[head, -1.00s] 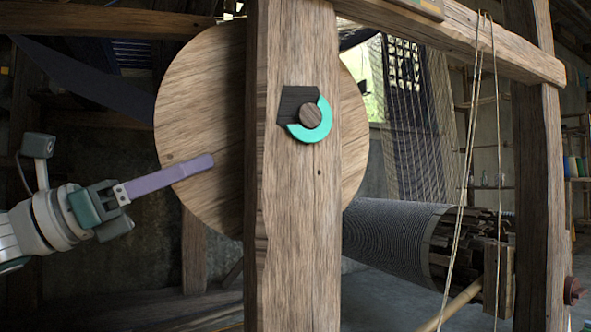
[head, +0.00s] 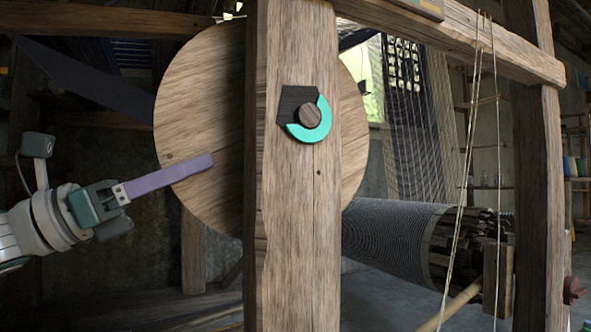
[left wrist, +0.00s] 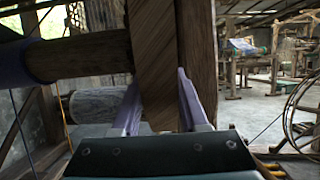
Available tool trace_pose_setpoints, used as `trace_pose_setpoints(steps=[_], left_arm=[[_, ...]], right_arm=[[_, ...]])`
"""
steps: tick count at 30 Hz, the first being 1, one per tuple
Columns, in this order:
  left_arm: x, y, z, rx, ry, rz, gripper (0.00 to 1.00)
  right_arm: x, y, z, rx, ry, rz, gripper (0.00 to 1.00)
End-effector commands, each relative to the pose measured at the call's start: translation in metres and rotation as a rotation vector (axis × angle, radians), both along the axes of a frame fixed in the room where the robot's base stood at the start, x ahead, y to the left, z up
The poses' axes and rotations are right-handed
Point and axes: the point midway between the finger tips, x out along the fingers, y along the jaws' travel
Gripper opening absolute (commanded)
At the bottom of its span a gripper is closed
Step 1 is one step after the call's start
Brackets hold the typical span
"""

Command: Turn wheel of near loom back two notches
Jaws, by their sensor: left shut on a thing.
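The wheel (head: 200,90) of the near loom is a large plain wooden disc behind the thick upright post (head: 292,230). The post hides its middle. My left gripper (head: 208,161) is at the lower left of the wheel, with one purple finger lying across its front face. The other finger is hidden behind the disc. In the left wrist view the wheel's edge (left wrist: 155,65) stands between the two purple fingers (left wrist: 156,85), which are shut on it. A round wooden axle end (head: 310,116) with a teal partial ring (head: 308,134) shows on the post. My right gripper is not in view.
A dark, thread-wound roller (head: 390,240) lies right of the post. Cords (head: 475,150) hang in front of a second post (head: 538,200). A wooden beam (head: 460,40) crosses above. In the left wrist view a spoked wheel (left wrist: 305,115) stands at the right.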

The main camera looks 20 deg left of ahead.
Motion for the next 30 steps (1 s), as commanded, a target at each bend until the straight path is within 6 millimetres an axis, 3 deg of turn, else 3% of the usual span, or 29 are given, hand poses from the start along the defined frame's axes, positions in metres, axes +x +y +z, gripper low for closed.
trace_pose_setpoints(steps=[10, 17, 30], left_arm=[[0.001, 0.000, -0.004, -0.004, -0.003, 0.001, 0.00], [0.007, -0.005, -0.027, -0.092, -0.099, 0.002, 0.00], [0.022, -0.018, -0.040, -0.241, -0.277, 0.003, 0.00]], right_arm=[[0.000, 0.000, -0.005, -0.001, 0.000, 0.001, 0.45], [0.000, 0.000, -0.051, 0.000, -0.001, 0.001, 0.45], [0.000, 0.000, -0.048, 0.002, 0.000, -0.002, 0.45]])
